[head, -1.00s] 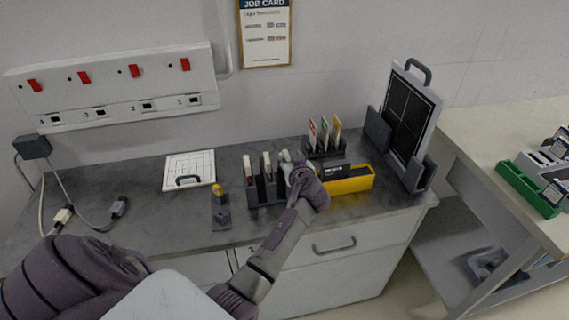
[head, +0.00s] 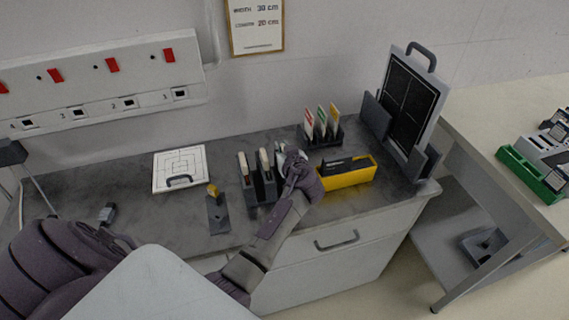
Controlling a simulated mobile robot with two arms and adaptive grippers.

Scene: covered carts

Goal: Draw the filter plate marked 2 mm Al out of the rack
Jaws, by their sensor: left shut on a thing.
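A dark grey rack (head: 262,191) stands on the counter with upright filter plates in its slots. Two pale-topped plates show, one at the left (head: 244,165) and one in the middle (head: 265,163). Their markings are too small to read, so I cannot tell which is 2 mm Al. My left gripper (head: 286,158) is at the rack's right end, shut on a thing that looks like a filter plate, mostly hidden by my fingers. I cannot tell whether that plate is still in its slot. My right gripper is not in view.
A yellow bin (head: 350,179) stands close right of my left gripper. Behind are a card holder (head: 322,137) and a framed dark panel (head: 411,105). A small stand with a yellow knob (head: 217,213) and a white square plate (head: 181,168) lie left, with free counter around them.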

